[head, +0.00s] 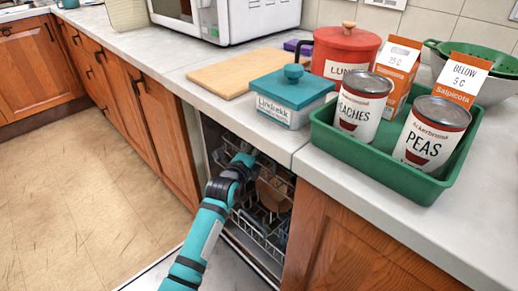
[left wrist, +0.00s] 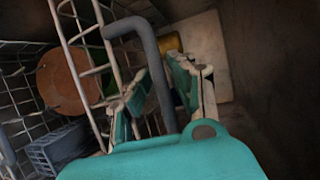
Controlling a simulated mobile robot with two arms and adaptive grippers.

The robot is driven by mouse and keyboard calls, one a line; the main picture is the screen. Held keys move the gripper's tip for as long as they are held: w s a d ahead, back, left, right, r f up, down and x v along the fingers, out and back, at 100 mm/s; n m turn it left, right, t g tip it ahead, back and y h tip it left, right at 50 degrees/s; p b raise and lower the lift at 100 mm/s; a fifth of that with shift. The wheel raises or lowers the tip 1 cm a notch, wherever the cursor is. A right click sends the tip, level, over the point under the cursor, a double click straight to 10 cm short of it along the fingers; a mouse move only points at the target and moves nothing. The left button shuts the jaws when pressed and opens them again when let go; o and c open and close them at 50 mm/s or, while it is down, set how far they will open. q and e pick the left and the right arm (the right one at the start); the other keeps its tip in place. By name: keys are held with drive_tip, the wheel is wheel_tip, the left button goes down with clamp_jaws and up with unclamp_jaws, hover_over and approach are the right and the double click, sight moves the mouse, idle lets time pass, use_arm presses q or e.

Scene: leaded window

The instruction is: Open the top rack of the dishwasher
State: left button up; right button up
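The dishwasher (head: 228,272) stands under the counter with its door folded down. Its wire rack (head: 262,236) shows inside, holding a brown round dish (head: 274,190); I cannot clearly separate upper from lower rack. My left gripper (head: 244,160) reaches into the upper part of the opening. In the left wrist view, its teal fingers (left wrist: 160,95) are apart, with a bent grey bar (left wrist: 152,58) running between them. I cannot tell if they touch it. Light rack wires (left wrist: 85,55) and the brown dish (left wrist: 63,80) are left of the fingers. My right gripper is out of view.
Above the dishwasher, the counter holds a teal-lidded box (head: 290,95), a cutting board (head: 228,73) and a red canister (head: 343,50). A green tray (head: 437,185) with two cans is at the right. Wooden cabinets (head: 130,110) line the left; the floor (head: 75,195) there is clear.

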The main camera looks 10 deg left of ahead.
use_arm(q)
drive_tip(key=shift+c, duration=0.4)
clamp_jaws()
